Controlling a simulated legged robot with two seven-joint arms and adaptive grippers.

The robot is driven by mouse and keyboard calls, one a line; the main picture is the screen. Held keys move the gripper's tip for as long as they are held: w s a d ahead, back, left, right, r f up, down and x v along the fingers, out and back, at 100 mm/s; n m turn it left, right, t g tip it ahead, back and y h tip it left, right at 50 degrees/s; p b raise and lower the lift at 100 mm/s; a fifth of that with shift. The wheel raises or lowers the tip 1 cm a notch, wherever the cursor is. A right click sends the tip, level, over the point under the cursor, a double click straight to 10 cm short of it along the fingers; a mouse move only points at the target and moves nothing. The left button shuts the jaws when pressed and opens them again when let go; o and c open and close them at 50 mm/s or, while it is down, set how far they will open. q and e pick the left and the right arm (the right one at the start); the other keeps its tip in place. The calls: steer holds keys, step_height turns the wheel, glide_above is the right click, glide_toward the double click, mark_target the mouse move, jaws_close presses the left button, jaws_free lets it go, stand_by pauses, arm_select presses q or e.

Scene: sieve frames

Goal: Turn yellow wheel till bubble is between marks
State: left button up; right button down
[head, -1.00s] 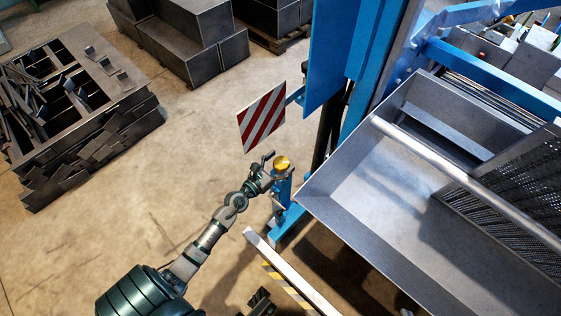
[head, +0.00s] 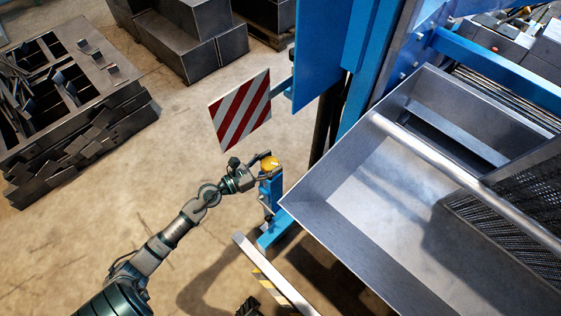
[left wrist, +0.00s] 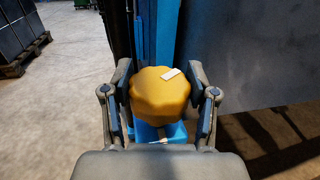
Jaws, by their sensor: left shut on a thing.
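The yellow wheel (head: 269,163) sits on top of a short blue post (head: 271,190) beside the machine. In the left wrist view the wheel (left wrist: 160,96) is a lobed knob with a small white mark on its top, towards the right. My left gripper (head: 262,166) is shut on the wheel; in the left wrist view its fingers (left wrist: 160,100) press on the wheel's left and right sides. Something small and pale shows just below the wheel, too small to read. I cannot make out the bubble or its marks. My right gripper is not clearly in view.
A red-and-white striped plate (head: 240,110) hangs just behind the wheel. A large grey metal trough (head: 370,190) stands to the right. A pale rail (head: 272,275) lies below the post. Dark metal parts are stacked at left (head: 75,110); open floor lies between.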

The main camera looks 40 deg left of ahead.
arm_select(q)
steer(key=shift+a+h, duration=0.1)
steer(key=shift+h, duration=0.2)
steer(key=o, duration=1.2)
steer(key=shift+c, duration=0.2)
steer(key=shift+s+a+f, duration=0.1)
steer(key=shift+s, duration=0.35)
steer(key=v, duration=1.1)
steer(key=shift+a, duration=0.2)
